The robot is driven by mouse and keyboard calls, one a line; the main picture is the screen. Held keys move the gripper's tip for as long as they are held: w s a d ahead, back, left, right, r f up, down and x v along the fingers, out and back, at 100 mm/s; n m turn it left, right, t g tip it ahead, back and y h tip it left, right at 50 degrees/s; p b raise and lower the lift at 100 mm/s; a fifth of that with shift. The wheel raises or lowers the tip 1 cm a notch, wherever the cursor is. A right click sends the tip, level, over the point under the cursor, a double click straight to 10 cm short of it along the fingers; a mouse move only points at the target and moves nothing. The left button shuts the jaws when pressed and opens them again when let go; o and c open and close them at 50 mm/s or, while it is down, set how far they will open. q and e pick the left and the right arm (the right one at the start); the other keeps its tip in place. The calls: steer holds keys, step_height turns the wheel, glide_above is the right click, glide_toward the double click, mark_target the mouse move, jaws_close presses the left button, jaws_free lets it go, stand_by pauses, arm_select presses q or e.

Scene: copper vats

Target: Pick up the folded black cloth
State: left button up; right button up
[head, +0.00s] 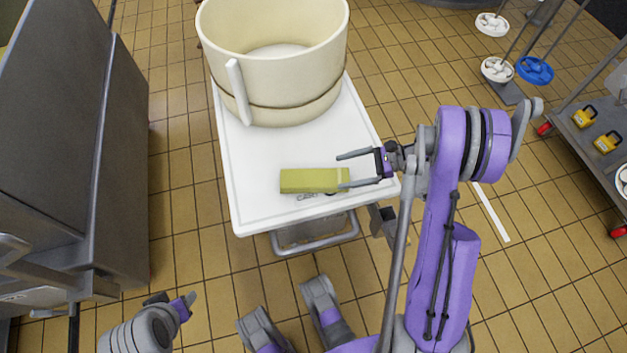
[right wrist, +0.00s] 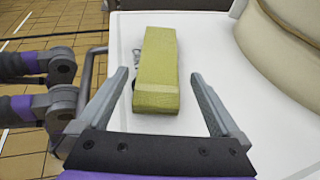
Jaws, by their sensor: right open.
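I see no clearly recognisable folded black cloth in either view. A yellow-green oblong block (head: 312,181) lies on the white cart top (head: 262,160), near its front edge. It also shows in the right wrist view (right wrist: 158,62). A small dark patch peeks out beside it, too small to identify. My right gripper (head: 342,170) is open and empty at the block's right end. In the right wrist view the near end of the block appears between its fingers (right wrist: 159,76); I cannot tell their height above it. My left gripper (head: 187,300) is low at the left, its jaws unclear.
A large cream tub (head: 277,55) with a paddle-like handle (head: 238,92) stands on the back of the cart. A grey metal cabinet (head: 120,170) is at the left. A grey trolley (head: 590,140) with yellow items is at the right. Tiled floor between them is mostly clear.

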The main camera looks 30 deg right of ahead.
mark_target(317, 177)
steer(key=x, duration=0.3)
steer(key=shift+a, duration=0.1)
steer(key=b+x, duration=0.1)
steer(key=x, duration=0.4)
steer(key=shift+a+b, duration=0.1)
steer(key=shift+b, duration=0.3)
steer(key=c, duration=1.3)
